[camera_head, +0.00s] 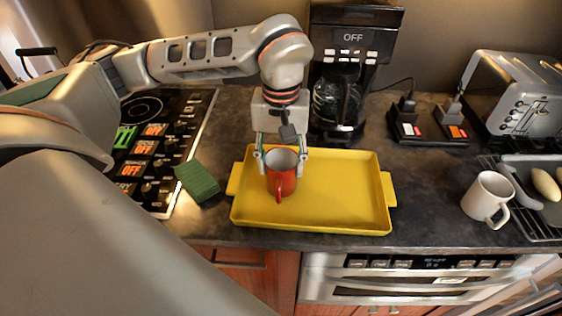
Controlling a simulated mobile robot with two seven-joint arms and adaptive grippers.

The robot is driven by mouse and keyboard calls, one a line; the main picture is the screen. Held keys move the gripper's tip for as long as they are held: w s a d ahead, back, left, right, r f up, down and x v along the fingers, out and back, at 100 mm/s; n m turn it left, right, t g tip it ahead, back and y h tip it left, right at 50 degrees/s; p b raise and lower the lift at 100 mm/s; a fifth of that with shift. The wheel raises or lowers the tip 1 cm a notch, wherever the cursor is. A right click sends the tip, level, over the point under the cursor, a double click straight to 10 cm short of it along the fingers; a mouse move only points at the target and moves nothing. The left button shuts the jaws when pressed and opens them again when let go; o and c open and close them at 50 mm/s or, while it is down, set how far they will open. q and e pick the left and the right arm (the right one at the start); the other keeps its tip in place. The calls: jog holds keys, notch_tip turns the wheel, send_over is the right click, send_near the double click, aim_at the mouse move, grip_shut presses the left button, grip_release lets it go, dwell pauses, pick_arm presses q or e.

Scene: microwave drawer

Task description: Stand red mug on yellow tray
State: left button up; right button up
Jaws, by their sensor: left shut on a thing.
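The red mug (281,184) is upright over the left part of the yellow tray (345,190), with its opening up and its handle toward the front. Its base looks on or very close to the tray floor; I cannot tell whether it touches. My left gripper (281,160) comes down from above, shut on the mug with a finger at each side of its rim. The tray lies flat on the dark counter with a handle at each short end. My right gripper is not in view.
A green sponge (197,181) lies left of the tray beside the stovetop (150,140). A coffee maker (345,85) stands behind the tray. A white mug (487,198) stands at the right, near a toaster (515,95) and a rack (540,205).

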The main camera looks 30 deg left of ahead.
pick_arm(q)
jog(key=shift+f, duration=0.15)
jog(key=o, duration=1.3)
jog(key=shift+o, duration=0.2)
notch_tip(320, 180, up, 12)
jog(key=shift+r, duration=0.2)
jog(key=shift+s, duration=0.1)
